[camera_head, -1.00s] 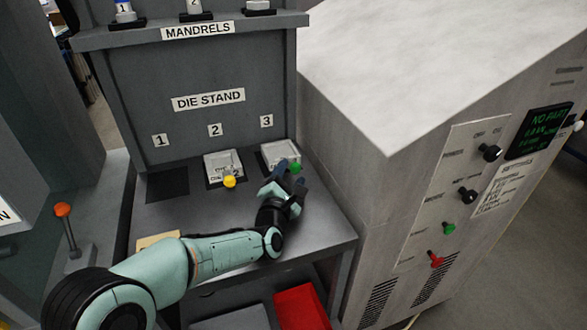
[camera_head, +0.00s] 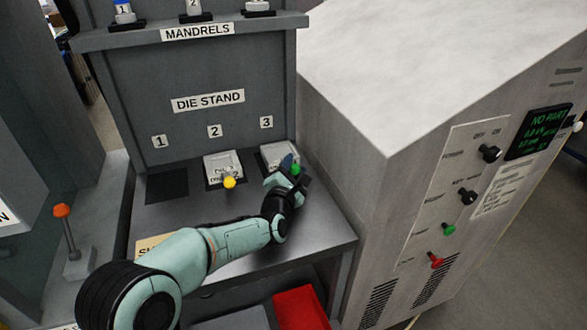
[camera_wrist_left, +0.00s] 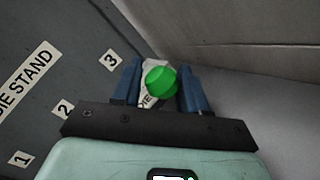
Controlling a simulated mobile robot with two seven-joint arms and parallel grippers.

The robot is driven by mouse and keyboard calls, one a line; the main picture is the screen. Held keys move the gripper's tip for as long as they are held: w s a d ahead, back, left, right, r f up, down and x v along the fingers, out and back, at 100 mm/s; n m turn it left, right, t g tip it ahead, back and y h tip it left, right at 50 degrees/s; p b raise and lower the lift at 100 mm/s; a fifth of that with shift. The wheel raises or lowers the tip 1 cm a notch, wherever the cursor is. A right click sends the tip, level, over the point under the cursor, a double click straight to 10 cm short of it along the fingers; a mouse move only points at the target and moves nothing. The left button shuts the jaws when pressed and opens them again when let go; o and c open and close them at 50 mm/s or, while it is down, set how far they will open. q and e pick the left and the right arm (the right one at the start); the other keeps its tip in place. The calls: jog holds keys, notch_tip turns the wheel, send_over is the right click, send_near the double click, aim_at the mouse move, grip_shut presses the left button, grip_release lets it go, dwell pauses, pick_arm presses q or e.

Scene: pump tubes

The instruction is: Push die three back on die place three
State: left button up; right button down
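Die three is a pale block (camera_head: 275,155) with a green knob (camera_head: 295,170) at its front. It sits at the right of the die stand, below the label 3 (camera_head: 266,122). My left gripper (camera_head: 296,172) is at the front of die three, with its blue fingers on either side of the green knob. In the left wrist view the green knob (camera_wrist_left: 161,81) lies between the two fingers, with narrow gaps showing beside it. The gripper hides part of the die and most of its place. My right gripper is not in view.
Die two (camera_head: 222,166), with a yellow knob (camera_head: 229,183), stands just left of die three. The dark place under label 1 (camera_head: 167,184) is empty. A large grey cabinet (camera_head: 345,150) with a control panel rises close on the right. A red bin (camera_head: 300,308) is below.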

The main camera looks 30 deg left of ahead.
pick_arm(q)
jog(key=shift+o, duration=1.2)
jog(key=v, duration=1.3)
jog(key=shift+s+d, duration=0.15)
